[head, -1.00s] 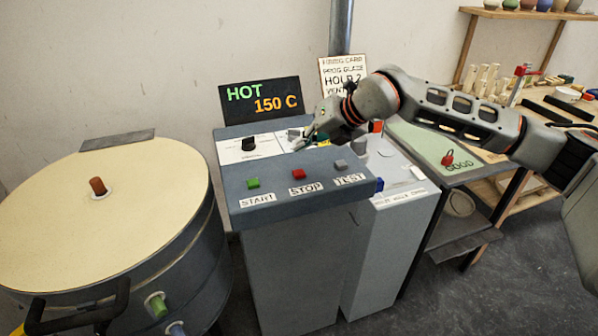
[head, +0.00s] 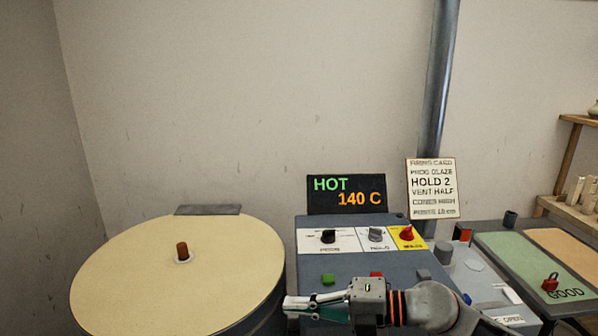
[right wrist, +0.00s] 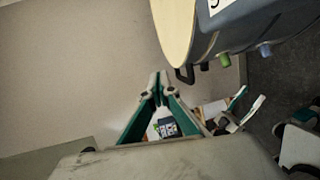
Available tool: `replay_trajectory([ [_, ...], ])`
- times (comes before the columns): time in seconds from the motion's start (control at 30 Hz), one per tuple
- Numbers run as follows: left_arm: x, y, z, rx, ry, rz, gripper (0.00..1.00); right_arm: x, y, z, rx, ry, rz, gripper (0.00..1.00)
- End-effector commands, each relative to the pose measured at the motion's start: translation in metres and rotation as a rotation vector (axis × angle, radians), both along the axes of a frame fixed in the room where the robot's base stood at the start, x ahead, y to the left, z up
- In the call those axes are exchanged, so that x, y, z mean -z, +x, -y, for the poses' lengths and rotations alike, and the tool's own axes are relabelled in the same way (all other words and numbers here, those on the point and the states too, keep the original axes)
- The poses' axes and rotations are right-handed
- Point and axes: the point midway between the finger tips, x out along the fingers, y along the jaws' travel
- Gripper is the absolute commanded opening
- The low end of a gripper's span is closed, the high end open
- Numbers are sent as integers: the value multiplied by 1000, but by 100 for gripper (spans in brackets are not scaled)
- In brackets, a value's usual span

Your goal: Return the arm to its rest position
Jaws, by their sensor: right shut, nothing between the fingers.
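My right gripper (head: 290,305) is low in the head view, in front of the grey control console (head: 385,268), with its fingers pointing left. It is shut and empty. In the right wrist view its fingers (right wrist: 157,88) meet at the tips. The right arm comes in from the bottom right and hides part of the console's front edge. My left gripper is outside the head view. A gripper with two parted, pale and green fingers (right wrist: 246,104) shows at the right in the right wrist view and appears to be my left one, open.
The round kiln (head: 130,265) with its cream lid stands left of the console. A display (head: 346,194) reads HOT 140 C. The console has several knobs and buttons. A sign card (head: 432,188) and metal pipe (head: 438,80) stand behind. A green mat (head: 525,262) lies right.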

Motion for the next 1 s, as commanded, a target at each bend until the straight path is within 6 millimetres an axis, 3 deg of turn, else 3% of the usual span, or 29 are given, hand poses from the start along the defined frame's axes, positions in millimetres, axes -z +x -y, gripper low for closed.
replay_trajectory([
  [0.1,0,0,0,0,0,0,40,-2,-14,-13,55,209,-112,0],
  [0.2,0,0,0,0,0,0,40,-3,-16,-11,136,369,-205,0],
  [0.33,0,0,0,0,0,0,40,11,-11,6,283,548,-341,0],
  [0.47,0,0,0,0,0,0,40,44,-6,36,469,690,-494,0],
  [0.67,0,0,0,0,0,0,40,133,-20,97,801,822,-754,0],
  [0.8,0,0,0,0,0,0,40,210,-56,140,1043,850,-948,0],
  [1.0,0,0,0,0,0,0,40,298,-129,183,1305,827,-1176,0],
])
